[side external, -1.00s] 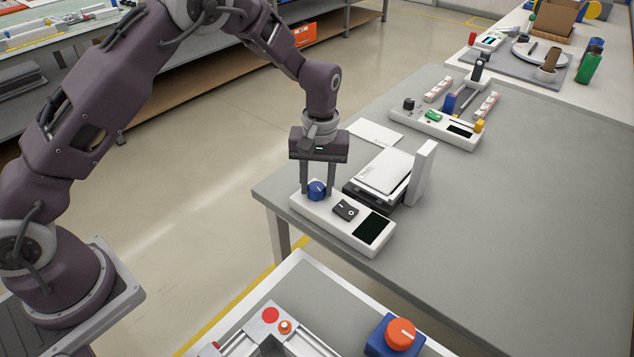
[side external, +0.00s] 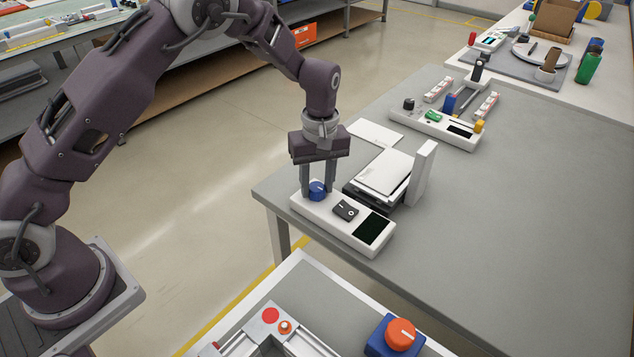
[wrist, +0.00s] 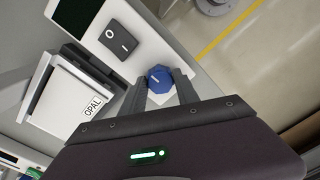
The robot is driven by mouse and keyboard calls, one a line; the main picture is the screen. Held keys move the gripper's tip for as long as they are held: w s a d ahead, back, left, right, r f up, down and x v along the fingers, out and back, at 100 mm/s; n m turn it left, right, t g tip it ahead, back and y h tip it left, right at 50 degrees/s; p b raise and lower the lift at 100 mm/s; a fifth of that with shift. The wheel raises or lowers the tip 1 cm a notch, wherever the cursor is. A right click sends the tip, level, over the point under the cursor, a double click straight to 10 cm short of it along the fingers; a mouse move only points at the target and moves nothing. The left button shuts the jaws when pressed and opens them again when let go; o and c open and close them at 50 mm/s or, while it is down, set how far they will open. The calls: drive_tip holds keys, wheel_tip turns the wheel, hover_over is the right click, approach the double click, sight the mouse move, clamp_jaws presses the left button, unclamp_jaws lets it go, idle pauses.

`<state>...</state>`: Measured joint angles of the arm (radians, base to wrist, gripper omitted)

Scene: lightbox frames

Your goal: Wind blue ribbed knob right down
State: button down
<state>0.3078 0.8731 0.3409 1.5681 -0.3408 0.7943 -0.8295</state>
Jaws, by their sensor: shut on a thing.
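The blue ribbed knob (side external: 317,190) stands on the left end of a white control panel (side external: 335,225). It shows a pale pointer line on its top in the wrist view (wrist: 159,78). My gripper (side external: 318,191) points straight down with its two fingers on either side of the knob, shut on it. In the wrist view my gripper (wrist: 160,90) has a finger at each side of the knob. A black rocker switch (side external: 346,210) and a dark screen (side external: 372,230) sit on the same panel to the right of the knob.
A device with a pale top plate (side external: 386,170), labelled OPAL in the wrist view, and an upright white post (side external: 423,173) stand just behind the panel. Another panel (side external: 435,130) with several small controls lies farther back. The grey table (side external: 520,230) is clear at the right.

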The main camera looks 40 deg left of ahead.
sight(318, 186)
drive_tip(key=c, duration=0.9)
unclamp_jaws()
wheel_tip(318, 186, up, 7)
drive_tip(key=shift+w+r, duration=0.1)
drive_tip(key=shift+w, duration=0.05)
